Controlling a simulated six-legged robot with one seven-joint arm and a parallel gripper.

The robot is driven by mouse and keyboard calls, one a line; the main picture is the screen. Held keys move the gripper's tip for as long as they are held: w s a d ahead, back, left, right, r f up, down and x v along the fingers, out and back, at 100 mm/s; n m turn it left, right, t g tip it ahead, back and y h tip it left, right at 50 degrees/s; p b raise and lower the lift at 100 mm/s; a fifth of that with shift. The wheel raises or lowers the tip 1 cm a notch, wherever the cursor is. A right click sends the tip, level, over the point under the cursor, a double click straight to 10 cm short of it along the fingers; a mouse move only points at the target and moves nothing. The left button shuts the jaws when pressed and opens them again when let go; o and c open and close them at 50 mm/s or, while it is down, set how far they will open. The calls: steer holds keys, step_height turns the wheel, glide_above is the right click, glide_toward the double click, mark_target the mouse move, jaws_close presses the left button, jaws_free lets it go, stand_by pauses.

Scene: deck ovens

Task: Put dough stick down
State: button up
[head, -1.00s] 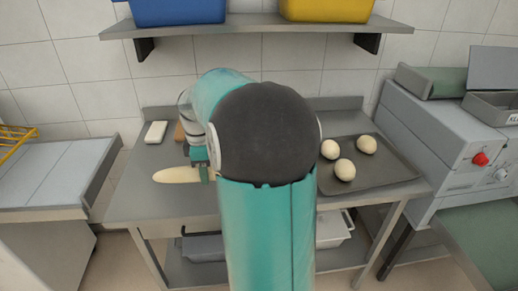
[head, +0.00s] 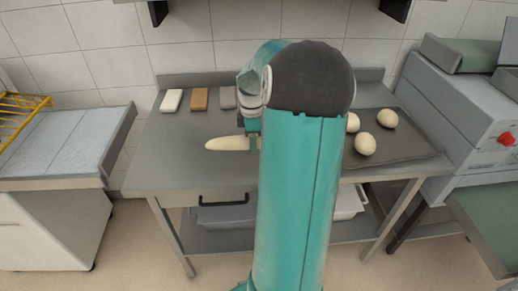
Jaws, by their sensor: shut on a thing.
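The dough stick (head: 228,144) is pale and elongated, lying roughly level over the left part of the steel table (head: 170,165). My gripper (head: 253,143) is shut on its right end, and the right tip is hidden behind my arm. I cannot tell whether the stick touches the table top or hangs just above it.
A white block (head: 171,101), a brown block (head: 200,99) and a grey-brown block (head: 228,97) lie at the back left. Dough balls (head: 365,144) sit on a dark tray (head: 405,161) at right. A grey machine (head: 465,115) stands far right, a cloth-topped conveyor (head: 60,140) far left.

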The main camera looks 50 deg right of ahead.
mark_target(258, 142)
steer(key=shift+s+d+f, duration=0.35)
steer(key=shift+d+f, duration=0.25)
steer(key=shift+f, duration=0.05)
steer(key=shift+d+f, duration=0.4)
steer(key=shift+f, duration=0.15)
steer(key=f, duration=0.3)
steer(key=shift+s+d+f, duration=0.1)
steer(key=shift+d+f, duration=0.05)
steer(key=shift+d, duration=0.15)
steer(key=shift+f, duration=0.2)
steer(key=shift+a+f, duration=0.1)
steer(key=shift+f, duration=0.3)
